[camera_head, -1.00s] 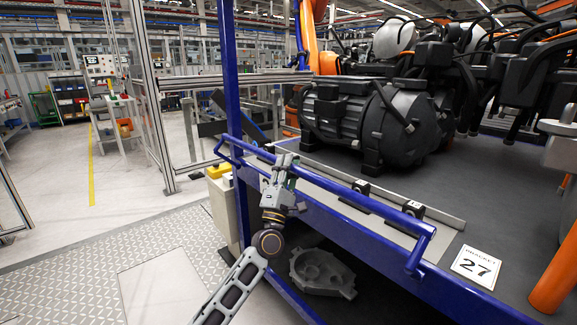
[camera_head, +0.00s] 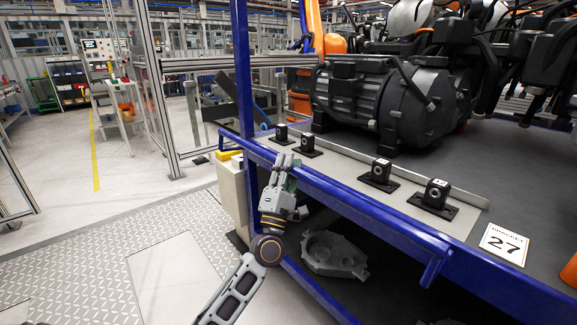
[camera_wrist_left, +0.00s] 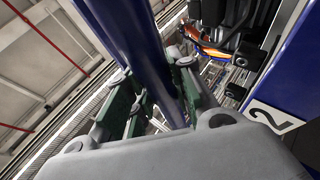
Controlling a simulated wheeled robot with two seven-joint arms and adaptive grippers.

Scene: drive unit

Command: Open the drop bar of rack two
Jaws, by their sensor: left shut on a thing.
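The drop bar (camera_head: 370,205) is a long blue bar along the front of the rack, with a bent end arm at the right. It lies low, at about the height of the shelf's front edge. My left gripper (camera_head: 285,163) is shut on the bar toward its left part. In the left wrist view, the blue bar (camera_wrist_left: 135,40) passes between the green-padded fingers of the left gripper (camera_wrist_left: 158,92). A white label with a 2 (camera_wrist_left: 272,116) shows on a blue part of the rack. My right gripper is not in view.
A dark motor unit (camera_head: 395,100) sits farther back. A blue post (camera_head: 243,75) rises at the left. A grey casting (camera_head: 333,254) lies below. Floor at left is clear.

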